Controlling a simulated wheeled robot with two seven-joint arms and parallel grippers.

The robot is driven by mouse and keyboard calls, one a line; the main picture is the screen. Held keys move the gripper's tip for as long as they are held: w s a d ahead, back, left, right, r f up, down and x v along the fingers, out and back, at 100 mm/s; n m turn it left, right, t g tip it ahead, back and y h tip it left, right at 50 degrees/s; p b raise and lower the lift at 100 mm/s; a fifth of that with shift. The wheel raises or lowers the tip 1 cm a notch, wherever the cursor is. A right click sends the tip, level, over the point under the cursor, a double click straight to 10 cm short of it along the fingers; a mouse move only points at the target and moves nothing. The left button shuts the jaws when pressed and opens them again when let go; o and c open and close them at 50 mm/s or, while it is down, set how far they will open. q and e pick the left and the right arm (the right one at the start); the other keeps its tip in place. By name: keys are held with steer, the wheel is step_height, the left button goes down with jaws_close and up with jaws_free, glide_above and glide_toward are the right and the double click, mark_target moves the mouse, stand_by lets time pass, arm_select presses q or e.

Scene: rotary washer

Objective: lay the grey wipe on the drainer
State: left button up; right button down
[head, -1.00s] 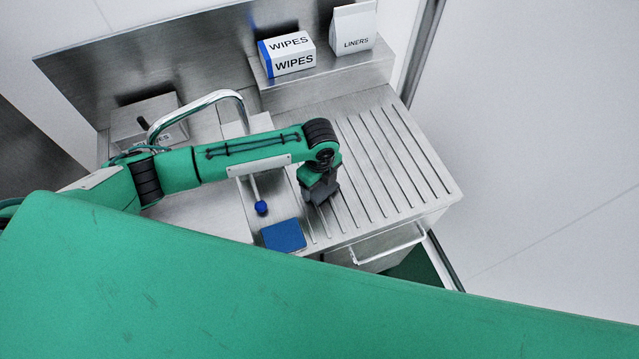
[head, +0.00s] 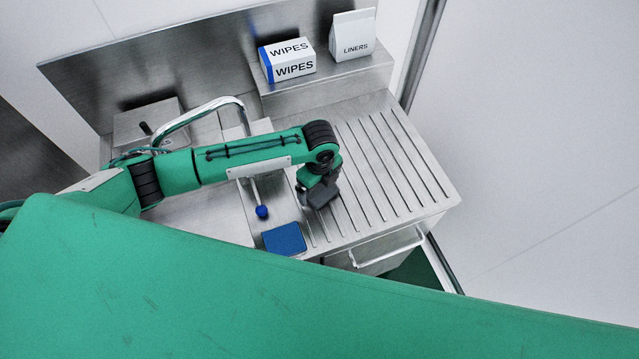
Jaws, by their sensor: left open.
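The drainer (head: 385,165) is the ribbed steel surface at the right of the counter. My left gripper (head: 322,203) is over the drainer's left part, pointing down, and is open; its fingertips are dark and partly hidden by its own body. No grey wipe can be made out; something grey under or between the fingers cannot be told from the gripper. A blue pad (head: 284,239) lies at the front edge, left of the gripper. My right gripper is not in view.
A white and blue WIPES box (head: 290,62) and a white LINERS bag (head: 354,36) stand on the raised back ledge. A curved metal tap (head: 200,108) and a blue-tipped lever (head: 262,211) are at the left. A drawer-like bin with a handle (head: 388,250) is below the front edge.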

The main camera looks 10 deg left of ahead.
mark_target(319, 190)
arm_select(q)
step_height(319, 190, up, 11)
steer(key=p, duration=0.7)
steer(key=shift+f, duration=0.15)
